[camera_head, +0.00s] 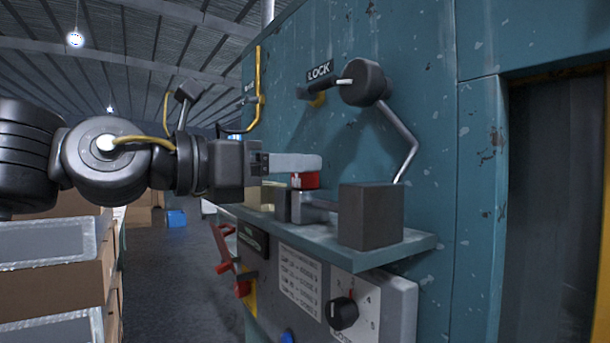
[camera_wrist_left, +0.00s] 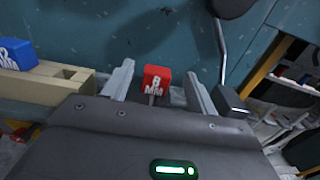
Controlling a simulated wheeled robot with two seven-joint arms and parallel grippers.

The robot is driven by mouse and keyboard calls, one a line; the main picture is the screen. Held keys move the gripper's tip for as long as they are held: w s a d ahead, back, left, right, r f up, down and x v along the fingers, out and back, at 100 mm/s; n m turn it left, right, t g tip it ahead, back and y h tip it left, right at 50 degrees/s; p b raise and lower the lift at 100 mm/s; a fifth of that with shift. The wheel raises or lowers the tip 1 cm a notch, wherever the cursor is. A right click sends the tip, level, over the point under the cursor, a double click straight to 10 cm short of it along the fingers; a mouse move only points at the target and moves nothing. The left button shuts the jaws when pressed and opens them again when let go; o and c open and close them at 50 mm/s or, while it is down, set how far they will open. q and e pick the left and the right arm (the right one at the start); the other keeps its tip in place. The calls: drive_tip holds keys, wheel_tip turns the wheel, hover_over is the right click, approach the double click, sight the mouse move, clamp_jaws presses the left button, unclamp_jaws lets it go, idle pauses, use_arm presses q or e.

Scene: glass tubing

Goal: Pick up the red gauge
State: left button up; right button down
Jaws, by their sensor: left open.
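The red gauge (camera_wrist_left: 157,80) is a small red block marked "8 MM". In the left wrist view it stands between the two grey fingers of my left gripper (camera_wrist_left: 158,86), with a gap on each side. In the head view the red gauge (camera_head: 306,181) shows just below the gripper's finger, above the shelf. My left gripper (camera_head: 300,165) reaches in from the left and is open around the gauge. Part of the gauge is hidden behind the finger in the head view. My right gripper is not in view.
A teal shelf (camera_head: 425,242) juts from the machine wall, with a dark block (camera_head: 371,216) at its right. A blue gauge (camera_wrist_left: 15,54) sits on a beige block (camera_wrist_left: 50,84) to the left. A bent metal lever (camera_head: 399,135) with a black knob hangs close above.

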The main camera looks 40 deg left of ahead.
use_arm(q)
drive_tip(key=p+x, duration=0.3)
drive_tip(key=x, duration=0.1)
drive_tip(key=shift+w+a, duration=0.15)
drive_tip(key=shift+w+d+f, duration=0.15)
drive_tip(key=shift+w+d, duration=0.05)
drive_tip(key=shift+w, duration=0.3)
drive_tip(key=shift+s, duration=0.15)
drive_tip(key=shift+c, duration=0.5)
drive_tip(key=c, duration=1)
drive_tip(key=shift+c, duration=0.2)
